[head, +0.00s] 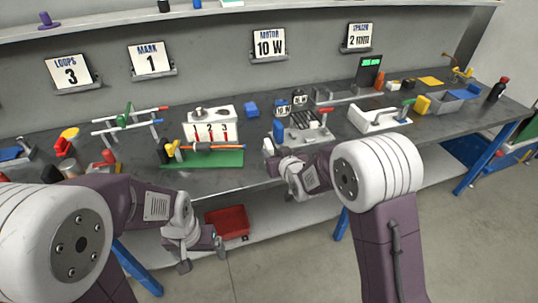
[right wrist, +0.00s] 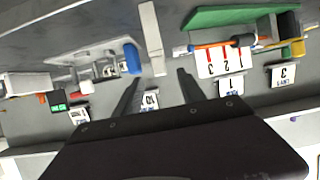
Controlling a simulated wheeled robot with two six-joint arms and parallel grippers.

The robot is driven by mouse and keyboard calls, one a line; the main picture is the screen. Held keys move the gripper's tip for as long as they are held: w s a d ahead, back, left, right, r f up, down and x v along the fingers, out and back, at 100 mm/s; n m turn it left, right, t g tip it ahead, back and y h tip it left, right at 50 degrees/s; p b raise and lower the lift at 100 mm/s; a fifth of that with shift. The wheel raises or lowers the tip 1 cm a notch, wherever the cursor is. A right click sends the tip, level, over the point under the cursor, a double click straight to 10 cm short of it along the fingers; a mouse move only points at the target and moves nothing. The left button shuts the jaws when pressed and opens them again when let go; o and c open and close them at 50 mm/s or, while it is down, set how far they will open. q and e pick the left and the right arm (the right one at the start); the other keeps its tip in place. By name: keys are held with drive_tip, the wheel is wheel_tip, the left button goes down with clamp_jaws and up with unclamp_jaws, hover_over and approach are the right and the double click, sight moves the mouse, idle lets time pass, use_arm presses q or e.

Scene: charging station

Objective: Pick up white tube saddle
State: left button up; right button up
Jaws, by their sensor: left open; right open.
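A small pale block (head: 268,146), which looks like the white tube saddle, stands near the front edge of the workbench, left of a blue cylinder (head: 278,130). In the right wrist view the pale block (right wrist: 151,38) is upright beyond my right fingertips, roughly in line with the gap between them. My right gripper (right wrist: 158,77) is open and empty, with the block apart from its fingers. In the head view my right gripper (head: 285,166) is just in front of the block, and its wrist partly hides that spot. My left gripper (head: 202,256) is open and empty, low in front of the bench.
A green mat (head: 225,159) with an orange tool (head: 213,147) lies left of the block, before a white numbered box (head: 208,122). A grey fixture (head: 310,133) stands to the right. A red bin (head: 227,222) sits on the lower shelf. Bare bench (head: 255,169) shows at the front.

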sight(269, 146)
drive_tip(key=x, duration=0.7)
drive_tip(key=shift+f, duration=0.25)
drive_tip(key=shift+s+r, duration=0.1)
drive_tip(key=shift+s, duration=0.05)
drive_tip(key=c, duration=0.4)
clamp_jaws()
